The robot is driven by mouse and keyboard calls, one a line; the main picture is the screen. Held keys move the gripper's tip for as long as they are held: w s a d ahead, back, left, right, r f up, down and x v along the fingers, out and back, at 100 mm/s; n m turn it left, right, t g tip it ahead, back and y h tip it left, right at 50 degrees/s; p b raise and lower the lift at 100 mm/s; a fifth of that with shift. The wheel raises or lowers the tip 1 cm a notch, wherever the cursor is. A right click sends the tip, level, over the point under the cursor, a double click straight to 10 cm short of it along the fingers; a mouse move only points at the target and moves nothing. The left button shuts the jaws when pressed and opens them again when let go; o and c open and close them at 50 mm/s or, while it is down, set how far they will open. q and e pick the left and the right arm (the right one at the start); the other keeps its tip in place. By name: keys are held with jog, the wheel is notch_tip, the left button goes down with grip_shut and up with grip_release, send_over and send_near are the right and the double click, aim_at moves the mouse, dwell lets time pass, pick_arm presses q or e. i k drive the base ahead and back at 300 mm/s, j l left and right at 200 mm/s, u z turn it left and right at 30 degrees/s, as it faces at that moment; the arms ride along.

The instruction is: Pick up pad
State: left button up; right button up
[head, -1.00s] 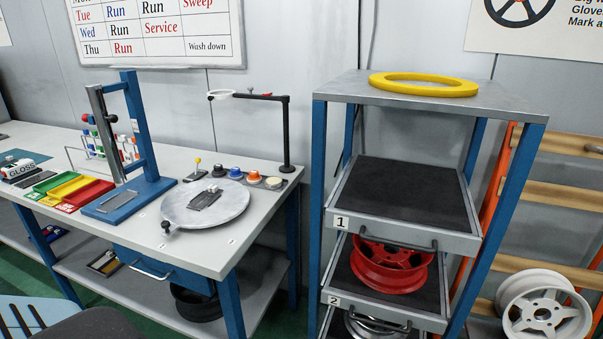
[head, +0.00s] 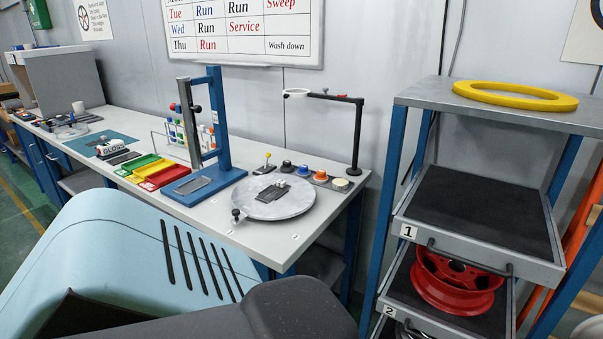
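No item is clearly marked as the pad, and I cannot tell which one it is. A flat dark grey piece (head: 273,193) with small pale bits on it lies on the round grey turntable (head: 290,208) on the bench. Other small dark flat items (head: 122,158) lie by the box labelled GLOSS (head: 112,147). Neither of my grippers is in view.
The bench (head: 235,232) also holds a blue stand (head: 217,125), green, yellow and red trays (head: 160,177), knobs, and an arm with a white ring (head: 296,93). A drawer rack (head: 415,97) with a yellow ring (head: 515,96) stands at right.

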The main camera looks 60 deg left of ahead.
aim_at(303, 172)
jog(key=k+j, duration=0.5)
jog(key=j, duration=0.15)
jog(key=k+j, duration=0.5)
jog(key=j, duration=0.15)
